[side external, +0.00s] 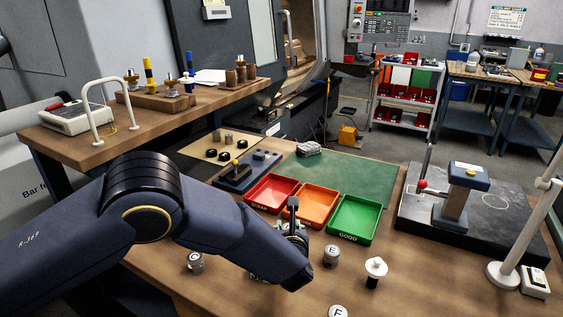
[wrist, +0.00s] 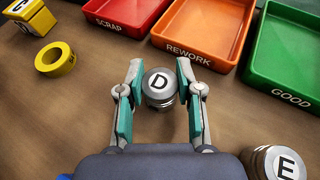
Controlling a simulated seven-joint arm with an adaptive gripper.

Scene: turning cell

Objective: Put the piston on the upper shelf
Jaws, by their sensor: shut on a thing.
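A silver, ringed piston marked D (wrist: 158,90) stands between the fingers of my gripper (wrist: 159,66) in the wrist view. The gripper is shut on it, low over the wooden bench. In the side view my gripper (side external: 293,228) is mostly hidden behind my arm, and the D piston cannot be made out. A similar piston marked E (wrist: 277,165) stands at the lower right of the wrist view; it also shows in the side view (side external: 331,255). The upper shelf (side external: 105,150) is the raised wooden surface at the left of the side view.
Red (side external: 272,192), orange (side external: 314,204) and green (side external: 353,219) trays lie beyond the gripper. A yellow ring (wrist: 55,60) lies on the bench. A white-topped part (side external: 375,268) stands at right.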

